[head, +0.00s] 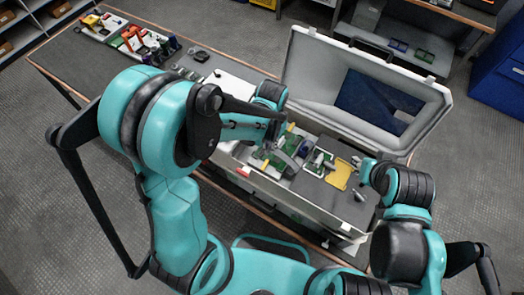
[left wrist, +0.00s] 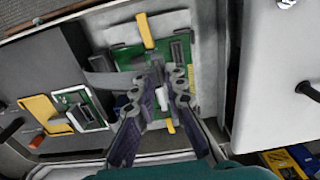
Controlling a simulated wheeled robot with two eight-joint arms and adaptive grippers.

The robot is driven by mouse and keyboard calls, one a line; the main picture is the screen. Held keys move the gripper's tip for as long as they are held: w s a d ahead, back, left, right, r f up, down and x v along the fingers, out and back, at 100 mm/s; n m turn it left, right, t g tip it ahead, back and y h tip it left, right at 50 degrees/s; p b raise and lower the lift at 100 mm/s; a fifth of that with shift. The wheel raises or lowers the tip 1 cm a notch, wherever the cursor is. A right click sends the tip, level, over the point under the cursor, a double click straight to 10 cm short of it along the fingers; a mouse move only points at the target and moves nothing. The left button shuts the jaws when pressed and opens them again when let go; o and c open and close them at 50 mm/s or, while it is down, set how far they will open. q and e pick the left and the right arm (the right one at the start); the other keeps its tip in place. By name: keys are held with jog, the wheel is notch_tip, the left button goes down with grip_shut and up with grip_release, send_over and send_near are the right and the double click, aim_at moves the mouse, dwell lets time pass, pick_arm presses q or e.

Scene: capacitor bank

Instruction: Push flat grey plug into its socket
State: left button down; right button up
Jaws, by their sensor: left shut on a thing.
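My left gripper (left wrist: 162,75) reaches down over a green circuit board (left wrist: 128,58) in the left wrist view. Its fingertips are close together on a small grey piece, taken to be the flat grey plug (left wrist: 156,68); the fingers hide most of it. A flat grey strip (left wrist: 108,80) runs from the left towards the fingertips. A dark grey block (left wrist: 181,50) stands on the board just right of the tips. Which part is the socket, and whether the plug touches it, I cannot tell. In the head view the left gripper (head: 277,132) is over the open case (head: 300,205).
The case's raised lid (head: 365,85) stands behind. A yellow part (head: 339,174) and a second small board (head: 318,163) lie right of the main board. My right gripper (head: 360,166) is at the case's right end. A tray of coloured parts (head: 128,38) is far left.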

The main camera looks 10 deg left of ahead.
pick_arm(q)
jog(key=shift+w+a, duration=0.25)
jog(key=shift+a, duration=0.45)
jog(key=shift+w+a, duration=0.2)
jog(key=shift+a, duration=0.45)
jog(key=shift+f+b, duration=0.15)
jog(key=shift+b, duration=0.2)
jog(key=shift+f+b, duration=0.7)
jog(key=shift+f, duration=0.05)
jog(key=shift+f+b, duration=0.6)
jog(key=shift+f, duration=0.05)
jog(key=c, duration=1.5)
grip_release()
